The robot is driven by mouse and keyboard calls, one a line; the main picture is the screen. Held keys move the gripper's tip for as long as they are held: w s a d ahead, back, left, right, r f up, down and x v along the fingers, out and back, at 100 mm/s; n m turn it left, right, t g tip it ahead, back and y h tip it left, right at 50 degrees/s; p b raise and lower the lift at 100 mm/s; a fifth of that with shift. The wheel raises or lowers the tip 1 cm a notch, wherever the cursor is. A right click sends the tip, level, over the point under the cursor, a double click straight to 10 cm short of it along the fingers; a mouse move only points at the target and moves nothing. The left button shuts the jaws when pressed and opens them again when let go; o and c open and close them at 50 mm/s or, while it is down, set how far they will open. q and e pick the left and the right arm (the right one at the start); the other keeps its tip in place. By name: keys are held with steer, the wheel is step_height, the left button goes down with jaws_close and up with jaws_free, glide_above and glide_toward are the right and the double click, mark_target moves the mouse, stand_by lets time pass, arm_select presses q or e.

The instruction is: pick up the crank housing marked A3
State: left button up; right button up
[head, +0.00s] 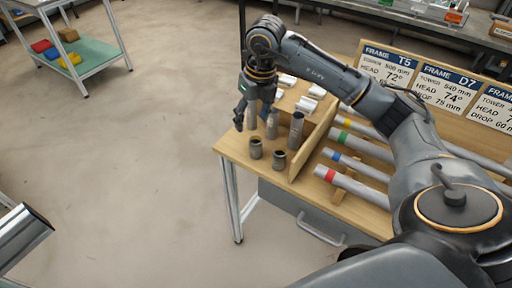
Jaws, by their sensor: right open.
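Several grey cylindrical parts stand upright at the left end of the wooden bench. Two short dark-grey ones with open tops, a left one (256,148) and a right one (279,160), stand near the front edge. Taller ones, including one by the divider (296,130) and one left of it (272,124), stand behind them. No A3 marking is legible, so I cannot tell which is the crank housing. My right gripper (254,112) points down over the bench's left edge, open, beside the taller parts. It partly hides the leftmost one. My left gripper is not in view.
A wooden divider (317,141) separates these parts from lying tubes with coloured bands (352,187). White pieces (310,103) lie behind. Frame signs (388,70) stand at the back right. A trolley (88,56) stands at upper left; the floor between is clear.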

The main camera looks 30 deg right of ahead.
mark_target(256, 146)
steer(key=shift+h, duration=0.4)
steer(key=shift+w+d+f+p, duration=0.2)
steer(key=shift+d+f+p, duration=0.15)
steer(key=shift+f, duration=1.85)
steer(key=shift+w+d+f+p, duration=0.25)
steer(key=shift+f+p, duration=0.1)
steer(key=shift+f, duration=1.85)
steer(key=shift+w+d+f+p, duration=0.2)
steer(key=shift+d+f+p, duration=0.15)
steer(key=shift+f, duration=1.85)
jaws_close()
steer(key=shift+r, duration=0.1)
